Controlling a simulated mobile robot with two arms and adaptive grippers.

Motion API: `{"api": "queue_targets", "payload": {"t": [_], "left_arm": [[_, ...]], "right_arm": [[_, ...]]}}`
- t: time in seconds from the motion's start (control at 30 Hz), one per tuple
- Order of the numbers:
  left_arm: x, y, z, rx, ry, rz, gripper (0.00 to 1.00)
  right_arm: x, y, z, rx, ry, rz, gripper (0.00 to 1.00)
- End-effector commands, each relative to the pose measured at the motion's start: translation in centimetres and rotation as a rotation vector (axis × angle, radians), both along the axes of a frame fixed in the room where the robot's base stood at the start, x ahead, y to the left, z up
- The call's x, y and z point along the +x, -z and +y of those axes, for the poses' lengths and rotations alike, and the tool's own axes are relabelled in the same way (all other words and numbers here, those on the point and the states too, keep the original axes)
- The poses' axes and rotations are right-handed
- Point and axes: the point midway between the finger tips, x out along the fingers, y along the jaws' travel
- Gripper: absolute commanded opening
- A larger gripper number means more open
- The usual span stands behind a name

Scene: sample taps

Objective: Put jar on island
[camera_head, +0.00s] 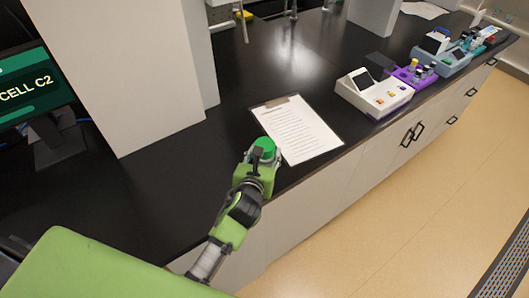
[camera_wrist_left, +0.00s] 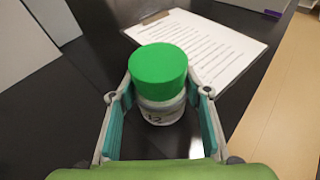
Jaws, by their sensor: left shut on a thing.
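The jar (camera_head: 266,145) is white with a green lid. It also shows in the left wrist view (camera_wrist_left: 160,85), upright, with a partly hidden label on its front. My left gripper (camera_head: 260,158) has its fingers on both sides of the jar and is shut on it; the two fingers show in the left wrist view (camera_wrist_left: 161,108). The jar is at the front edge of the black countertop (camera_head: 300,70), just beside the clipboard. I cannot tell whether its base touches the surface. My right gripper is not in view.
A clipboard with paper (camera_head: 298,130) lies beside the jar. A white instrument (camera_head: 374,93) and a purple rack (camera_head: 412,75) stand farther right along the counter. A tall pale panel (camera_head: 115,65) and a monitor (camera_head: 30,88) are at left. Dark counter left of the clipboard is clear.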

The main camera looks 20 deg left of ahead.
Motion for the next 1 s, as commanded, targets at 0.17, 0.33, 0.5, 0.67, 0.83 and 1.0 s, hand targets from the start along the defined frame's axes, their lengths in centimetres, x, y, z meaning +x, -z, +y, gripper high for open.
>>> {"api": "queue_targets", "payload": {"t": [0.17, 0.33, 0.5, 0.67, 0.83, 1.0], "left_arm": [[0.0, 0.2, 0.0, 0.001, 0.000, -0.002, 0.19], [0.0, 0.2, 0.0, 0.000, 0.000, 0.000, 0.61], [0.0, 0.2, 0.0, 0.000, 0.000, 0.000, 0.61], [-0.2, -0.1, 0.0, 0.000, 0.000, 0.000, 0.61], [-2.0, -0.6, -0.2, 0.002, 0.001, 0.001, 0.61], [-5.1, -1.7, -0.5, 0.001, 0.002, 0.001, 0.61]], "right_arm": [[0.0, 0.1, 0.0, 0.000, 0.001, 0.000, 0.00], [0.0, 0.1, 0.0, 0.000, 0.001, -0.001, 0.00], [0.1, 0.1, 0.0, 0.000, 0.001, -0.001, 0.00], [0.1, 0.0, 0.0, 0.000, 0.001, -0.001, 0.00], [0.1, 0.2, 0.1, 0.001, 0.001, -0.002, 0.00], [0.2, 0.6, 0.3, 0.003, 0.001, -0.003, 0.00]]}}
